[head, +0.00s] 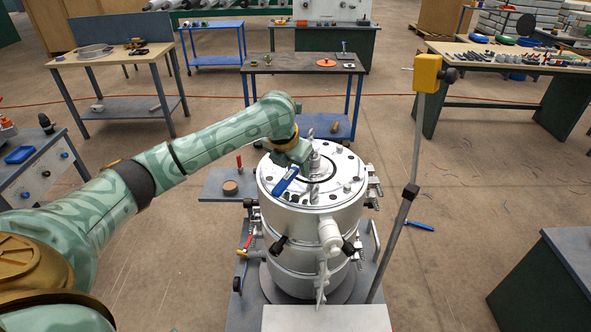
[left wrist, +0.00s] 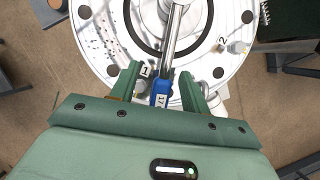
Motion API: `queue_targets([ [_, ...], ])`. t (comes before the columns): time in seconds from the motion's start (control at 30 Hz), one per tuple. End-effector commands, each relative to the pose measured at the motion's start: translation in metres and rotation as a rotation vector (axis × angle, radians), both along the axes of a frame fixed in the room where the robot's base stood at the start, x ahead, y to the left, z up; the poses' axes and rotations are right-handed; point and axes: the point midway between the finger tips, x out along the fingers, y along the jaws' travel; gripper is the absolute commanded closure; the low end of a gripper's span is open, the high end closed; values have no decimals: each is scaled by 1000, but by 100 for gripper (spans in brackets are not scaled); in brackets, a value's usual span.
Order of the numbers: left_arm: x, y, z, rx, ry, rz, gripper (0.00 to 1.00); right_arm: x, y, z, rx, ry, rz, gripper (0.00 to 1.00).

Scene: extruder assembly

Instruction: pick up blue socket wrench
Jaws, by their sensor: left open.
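The blue socket wrench (head: 286,180) lies on top of the silver cylindrical extruder (head: 311,215), its blue handle toward the front left of the lid. In the left wrist view its blue handle (left wrist: 161,93) and silver shaft (left wrist: 174,35) show, the shaft running up across the lid. My left gripper (head: 293,157) is over the lid at the handle. In the left wrist view my left gripper (left wrist: 160,76) is open, with one finger on each side of the handle. Whether a finger touches the handle is hard to tell. My right gripper is out of view.
Numbered fittings (left wrist: 236,47) stand on the lid close to the gripper. A pole with a yellow box (head: 427,73) rises right of the extruder. Another blue-handled tool (head: 419,226) lies on the floor. A black-topped table (head: 300,65) stands behind, with open floor between.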

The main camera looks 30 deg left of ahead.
Motion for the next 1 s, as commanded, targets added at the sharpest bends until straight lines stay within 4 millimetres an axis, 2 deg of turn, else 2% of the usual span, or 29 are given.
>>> queue_targets([
  [0.2,1,0,-1,1,0,0,54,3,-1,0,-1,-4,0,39],
  [0.23,1,1,-1,1,0,0,59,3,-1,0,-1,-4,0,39],
  [0.37,1,1,-1,1,-1,0,95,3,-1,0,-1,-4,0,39],
  [0.4,1,1,-1,1,0,1,100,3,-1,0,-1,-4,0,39],
  [0.77,1,1,4,2,-3,3,100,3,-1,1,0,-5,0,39],
  [0.87,2,1,13,2,-5,3,100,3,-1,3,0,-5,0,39],
  [1.0,2,1,38,2,-8,3,100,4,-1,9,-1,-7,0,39],
])
